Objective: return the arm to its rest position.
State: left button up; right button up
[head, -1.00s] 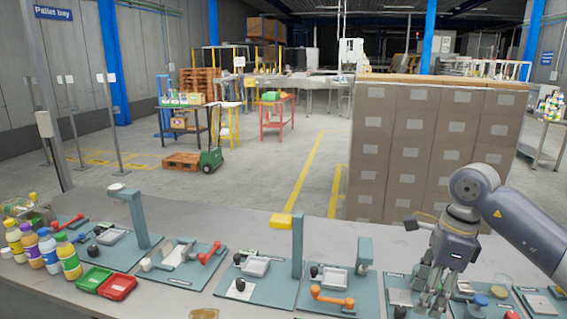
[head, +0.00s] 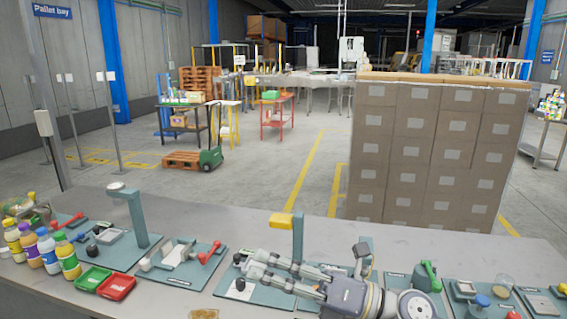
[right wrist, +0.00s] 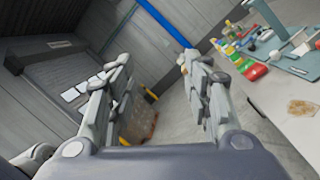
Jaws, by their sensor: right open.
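My right gripper (head: 251,271) is low over the bench in the head view, its fingers pointing left across the middle stations. It is open and empty, with its two fingers spread apart in the right wrist view (right wrist: 160,80). Its arm and wrist hide part of the stations behind them. My left gripper is not in view.
The grey bench (head: 190,218) carries several teal stations, including one with a yellow-topped post (head: 297,236) close to my right gripper. Several bottles (head: 67,257), a green tray (head: 94,279) and a red tray (head: 117,288) stand at the left. Stacked cartons (head: 435,155) stand behind the bench.

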jog(key=w+d+f+m+t+h, duration=0.1)
jog(key=w+d+m+t+h, duration=0.35)
jog(key=m, duration=0.75)
jog(key=w+d+f+m+t+h, duration=0.1)
jog(key=d+f+m+t+h, duration=0.1)
jog(key=d+m+t+h, duration=0.65)
jog(key=s+d+f+m+g+h, duration=0.2)
jog(key=d+f+m+h, duration=0.15)
jog(key=f+m, duration=0.4)
jog(key=s+d+f+m+g+h, duration=0.1)
jog(key=s+d+f+m+h, duration=0.25)
jog(key=f+m, duration=0.45)
jog(key=s+d+f+m+g, duration=0.1)
jog(key=s+f+m+g, duration=0.1)
jog(key=s+f+g, duration=0.65)
jog(key=s+d+f+m+g, duration=0.25)
jog(key=s+f, duration=0.75)
jog(key=s, duration=0.5)
notch_tip(320, 180, down, 30)
jog(key=s+g+b, duration=0.1)
jog(key=g+b, duration=0.1)
jog(key=b, duration=0.3)
jog(key=s+d+f+g+b, duration=0.1)
jog(key=s+f+b, duration=0.3)
jog(key=s+f, duration=1.3)
notch_tip(320, 180, down, 4)
jog(key=shift+d+r, duration=0.15)
jog(key=shift+d, duration=0.4)
